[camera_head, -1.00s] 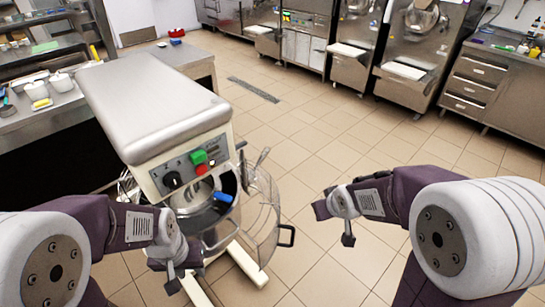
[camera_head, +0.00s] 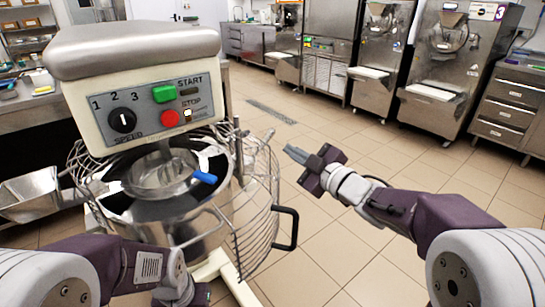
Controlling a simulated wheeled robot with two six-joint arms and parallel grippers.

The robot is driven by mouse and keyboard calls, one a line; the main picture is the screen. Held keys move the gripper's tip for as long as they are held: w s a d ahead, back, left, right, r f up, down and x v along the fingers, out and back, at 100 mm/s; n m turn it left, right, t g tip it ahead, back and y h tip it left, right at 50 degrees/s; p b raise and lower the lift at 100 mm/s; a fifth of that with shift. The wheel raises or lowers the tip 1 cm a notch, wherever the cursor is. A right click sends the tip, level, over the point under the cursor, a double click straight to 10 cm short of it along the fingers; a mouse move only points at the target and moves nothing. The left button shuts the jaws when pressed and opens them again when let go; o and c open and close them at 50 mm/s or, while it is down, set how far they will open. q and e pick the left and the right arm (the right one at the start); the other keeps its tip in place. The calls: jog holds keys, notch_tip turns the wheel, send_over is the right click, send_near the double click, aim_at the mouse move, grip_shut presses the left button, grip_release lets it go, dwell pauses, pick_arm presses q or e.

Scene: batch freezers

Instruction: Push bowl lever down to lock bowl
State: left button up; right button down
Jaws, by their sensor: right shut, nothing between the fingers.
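The mixer (camera_head: 140,85) stands at left with a steel bowl (camera_head: 170,225) under its head. A wire guard (camera_head: 262,205) with a black handle (camera_head: 287,228) hangs open on the bowl's right side.
Steel machines (camera_head: 445,70) and a drawer cabinet (camera_head: 505,110) line the back right. The tiled floor between is clear.

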aim_at(269, 137)
jog(key=shift+a+r, duration=0.1)
jog(key=shift+a, duration=0.05)
jog(key=b+x, duration=0.1)
jog(key=x, duration=0.9)
jog(key=shift+s+a+r, duration=0.1)
